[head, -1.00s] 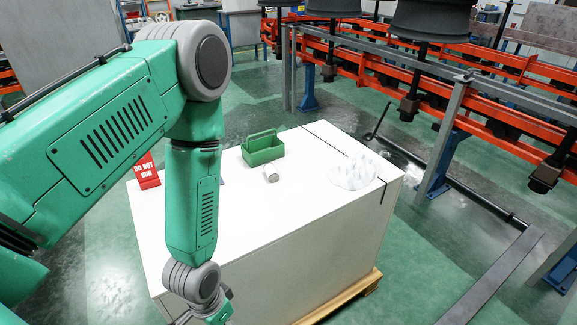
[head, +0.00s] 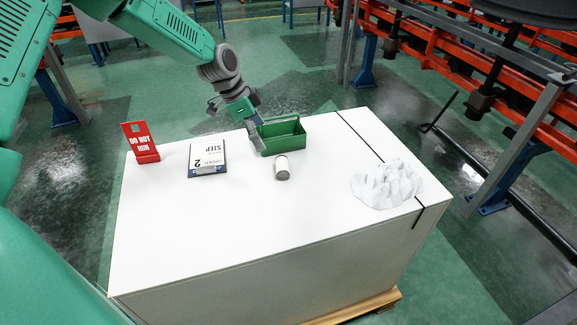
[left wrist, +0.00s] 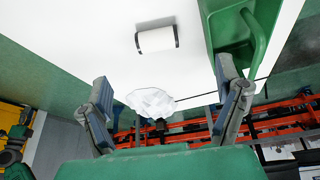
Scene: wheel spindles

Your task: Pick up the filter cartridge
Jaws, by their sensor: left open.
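The filter cartridge, a small white cylinder with a grey end (head: 282,168), lies on the white table just in front of the green carrier (head: 287,127). In the left wrist view the cartridge (left wrist: 157,40) is a white cylinder with dark ends, lying beyond the fingertips and apart from them. My left gripper (head: 261,142) is at the carrier's left side, close to the cartridge but not around it. In the left wrist view its two fingers (left wrist: 163,72) are spread and empty. My right gripper is not in view.
The white table (head: 200,235) also holds a red "Do not run" sign (head: 140,141), a blue and white "Step 2" sign (head: 207,157) and a crumpled white heap (head: 386,184). The table's front is clear. An orange rail line (head: 440,42) runs behind on the right.

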